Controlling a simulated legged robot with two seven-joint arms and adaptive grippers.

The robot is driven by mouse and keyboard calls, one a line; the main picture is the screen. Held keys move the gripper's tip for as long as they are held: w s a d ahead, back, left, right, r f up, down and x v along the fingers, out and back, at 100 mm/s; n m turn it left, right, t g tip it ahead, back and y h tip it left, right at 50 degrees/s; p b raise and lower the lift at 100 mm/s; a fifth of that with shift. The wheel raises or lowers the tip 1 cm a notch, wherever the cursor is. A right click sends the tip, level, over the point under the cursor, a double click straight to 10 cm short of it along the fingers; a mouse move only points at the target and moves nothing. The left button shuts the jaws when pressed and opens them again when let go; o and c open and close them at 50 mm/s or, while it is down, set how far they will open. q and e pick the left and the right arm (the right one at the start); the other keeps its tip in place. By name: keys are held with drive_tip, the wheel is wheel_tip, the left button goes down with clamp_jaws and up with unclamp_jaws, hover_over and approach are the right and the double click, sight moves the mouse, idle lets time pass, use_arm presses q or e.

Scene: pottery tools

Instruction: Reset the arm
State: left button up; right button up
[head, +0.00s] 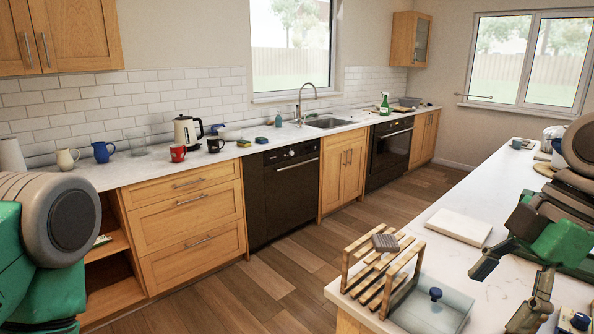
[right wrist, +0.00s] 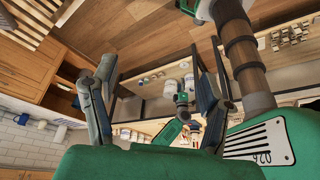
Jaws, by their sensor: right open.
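My right gripper (head: 503,290) is open and empty above the right-hand counter in the head view. Its two dark fingers stand wide apart with nothing between them. In the right wrist view the open right gripper (right wrist: 152,68) points out over the wooden floor and distant shelves. My left arm (head: 62,235) shows only as a green and grey part at the left edge of the head view, and its gripper is outside the frame.
The right-hand counter (head: 480,262) bears a slatted wooden rack (head: 372,264) with a grey sponge (head: 385,242), a clear lidded box (head: 450,300) and a white board (head: 459,226). A small blue-topped item (head: 580,321) is close by the right gripper. Wooden floor (head: 290,275) lies open between the counters.

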drive_tip(key=s+a+f+m+b, duration=0.1)
drive_tip(key=s+f+m+b, duration=0.15)
drive_tip(key=f, duration=0.75)
drive_tip(key=s+a+f+m+h+b, duration=0.15)
drive_tip(key=f+m, duration=0.25)
drive_tip(key=f, duration=0.6)
drive_tip(key=s+f+m+b, duration=0.1)
drive_tip(key=f+m+b, duration=0.15)
drive_tip(key=f, duration=0.75)
use_arm(q)
wheel_tip(320, 180, down, 11)
drive_tip(key=b, duration=0.4)
use_arm(e)
drive_tip(key=s+d+f+m+h, duration=0.1)
drive_tip(key=s+f+m, duration=0.2)
drive_tip(key=s+f, duration=0.3)
drive_tip(key=s+d+f+m+h, duration=0.1)
drive_tip(key=s+f+m, duration=0.3)
drive_tip(key=f, duration=0.8)
drive_tip(key=shift+s+d+h, duration=0.35)
drive_tip(key=shift+s+d, duration=0.15)
drive_tip(key=shift+s, duration=0.55)
use_arm(q)
drive_tip(key=shift+s, duration=0.1)
